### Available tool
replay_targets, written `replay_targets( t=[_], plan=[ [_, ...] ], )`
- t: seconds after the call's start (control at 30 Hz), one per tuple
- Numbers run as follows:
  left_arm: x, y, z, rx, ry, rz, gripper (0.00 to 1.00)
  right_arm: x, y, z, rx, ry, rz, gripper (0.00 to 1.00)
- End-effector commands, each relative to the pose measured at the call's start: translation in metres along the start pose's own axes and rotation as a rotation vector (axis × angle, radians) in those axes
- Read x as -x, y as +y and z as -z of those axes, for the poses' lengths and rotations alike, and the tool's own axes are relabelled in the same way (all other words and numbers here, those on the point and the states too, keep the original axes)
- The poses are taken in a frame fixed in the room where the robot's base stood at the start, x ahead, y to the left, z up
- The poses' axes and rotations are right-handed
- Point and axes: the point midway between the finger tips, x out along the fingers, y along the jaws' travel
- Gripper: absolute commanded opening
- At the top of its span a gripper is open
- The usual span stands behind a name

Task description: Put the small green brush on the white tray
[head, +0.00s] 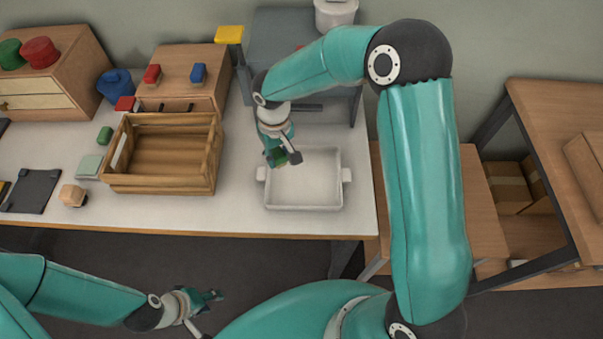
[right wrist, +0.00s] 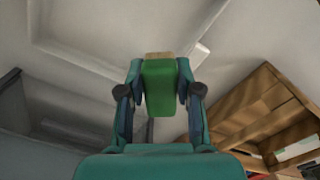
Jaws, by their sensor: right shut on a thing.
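The small green brush (right wrist: 160,88), a green block with a tan bristle end, is between the fingers of my right gripper (right wrist: 160,80) in the right wrist view. In the head view that gripper (head: 281,160) is over the left part of the white tray (head: 325,200) and shut on the brush, which is mostly hidden by the fingers there. The tray is shallow, with a handle at each side, and its visible floor is empty. It also shows in the right wrist view (right wrist: 90,65), beyond the brush. My left gripper (head: 208,313) is open and empty, low in front of the table.
A wooden crate (head: 160,187) stands left of the tray. Left of it are a green block (head: 104,136), a pale green pad (head: 89,165), a tan block (head: 73,195) and a dark plate (head: 32,191). A grey machine (head: 280,40) stands behind the tray.

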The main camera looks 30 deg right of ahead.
Motion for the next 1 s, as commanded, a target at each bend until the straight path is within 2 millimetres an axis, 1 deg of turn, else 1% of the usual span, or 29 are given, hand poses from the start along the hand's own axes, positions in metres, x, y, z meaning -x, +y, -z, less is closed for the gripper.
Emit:
replay_targets(
  t=[0.1, 0.27, 0.37, 0.47, 0.57, 0.6, 0.7, 0.8, 0.9, 0.97, 1.0],
  plan=[
    [0.000, 0.000, 0.000, 0.000, 0.000, 0.000, 0.40, 0.000, 0.009, -0.004, -0.019, -0.001, 0.000, 0.02],
    [-0.001, 0.000, 0.000, 0.000, 0.000, 0.000, 0.40, 0.001, 0.015, -0.006, -0.036, 0.001, -0.001, 0.02],
    [-0.007, -0.002, 0.000, 0.000, 0.000, 0.000, 0.40, 0.008, 0.023, -0.007, -0.050, 0.006, -0.005, 0.02],
    [-0.019, -0.007, 0.000, 0.000, 0.000, 0.000, 0.40, 0.026, 0.037, -0.011, -0.078, 0.011, -0.014, 0.02],
    [-0.035, -0.013, 0.000, 0.000, 0.000, 0.000, 0.40, 0.053, 0.055, -0.022, -0.114, 0.015, -0.021, 0.02],
    [-0.041, -0.015, 0.000, 0.000, 0.000, 0.000, 0.40, 0.065, 0.062, -0.029, -0.129, 0.016, -0.023, 0.02],
    [-0.055, -0.020, 0.000, 0.000, 0.000, 0.000, 0.40, 0.093, 0.076, -0.048, -0.160, 0.013, -0.019, 0.02],
    [-0.065, -0.023, 0.001, 0.000, 0.000, 0.000, 0.40, 0.116, 0.086, -0.067, -0.183, 0.009, -0.010, 0.02],
    [-0.069, -0.025, 0.001, 0.000, 0.000, 0.000, 0.40, 0.129, 0.092, -0.081, -0.195, 0.004, -0.003, 0.02],
    [-0.070, -0.025, 0.001, 0.000, 0.000, 0.000, 0.40, 0.130, 0.093, -0.086, -0.199, 0.000, 0.000, 0.02],
    [-0.071, -0.025, 0.001, 0.000, 0.000, 0.000, 0.40, 0.127, 0.094, -0.087, -0.200, -0.002, 0.001, 0.02]
  ],
)
